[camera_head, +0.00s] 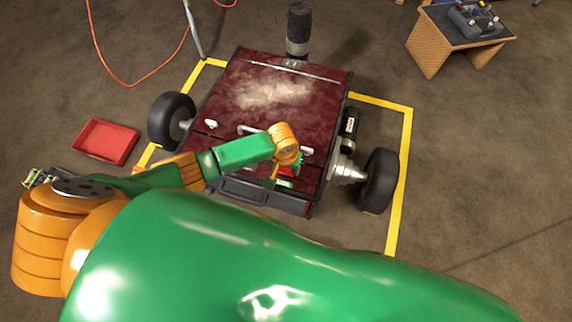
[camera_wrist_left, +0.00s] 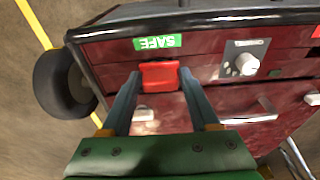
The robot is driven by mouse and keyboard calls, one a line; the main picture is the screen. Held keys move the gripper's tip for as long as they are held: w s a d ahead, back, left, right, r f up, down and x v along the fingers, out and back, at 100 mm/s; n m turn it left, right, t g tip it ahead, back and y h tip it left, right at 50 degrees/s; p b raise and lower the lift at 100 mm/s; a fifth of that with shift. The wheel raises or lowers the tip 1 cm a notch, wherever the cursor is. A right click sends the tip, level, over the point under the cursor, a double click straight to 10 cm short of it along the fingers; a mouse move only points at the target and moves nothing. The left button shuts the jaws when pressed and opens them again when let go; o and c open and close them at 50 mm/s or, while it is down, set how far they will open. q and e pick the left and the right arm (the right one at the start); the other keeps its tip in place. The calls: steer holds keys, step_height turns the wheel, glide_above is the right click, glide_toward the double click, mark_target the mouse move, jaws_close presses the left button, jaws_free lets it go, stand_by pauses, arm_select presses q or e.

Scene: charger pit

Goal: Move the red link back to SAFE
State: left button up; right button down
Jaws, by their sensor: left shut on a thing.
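The red link (camera_wrist_left: 160,76) sits between the fingertips of my left gripper (camera_wrist_left: 160,82) in the left wrist view, just below the green SAFE label (camera_wrist_left: 158,42), which appears upside down. The fingers are shut on the link's two sides. The link lies against the dark red panel of the cart, close to the label; I cannot tell whether it is seated. In the head view my left gripper (camera_head: 289,167) is over the near right part of the cart (camera_head: 310,72), with a bit of red showing and the rest of the link hidden. My right gripper is not in view.
A grey knob on a plate (camera_wrist_left: 246,64) and a pale handle (camera_wrist_left: 255,112) stand out from the panel. The cart has black wheels (camera_head: 379,181) and stands inside a yellow floor outline (camera_head: 407,150). A red tray (camera_head: 105,142) lies at left; a wooden stand (camera_head: 430,50) is far right.

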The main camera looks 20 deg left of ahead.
arm_select(q)
steer(key=shift+f+b, duration=0.4)
steer(key=shift+f, duration=0.3)
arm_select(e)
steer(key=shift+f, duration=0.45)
arm_select(q)
steer(key=o, duration=1.4)
steer(key=shift+o, duration=0.2)
steer(key=r+p, duration=0.1)
steer(key=r, duration=0.1)
steer(key=r+p, duration=0.3)
steer(key=r, duration=0.1)
steer(key=shift+s+r, duration=0.25)
steer(key=shift+s, duration=0.15)
steer(key=shift+r+p, duration=0.3)
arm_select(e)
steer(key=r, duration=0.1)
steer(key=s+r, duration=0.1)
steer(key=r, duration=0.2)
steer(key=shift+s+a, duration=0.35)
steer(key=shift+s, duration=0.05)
arm_select(q)
steer(key=shift+f, duration=0.1)
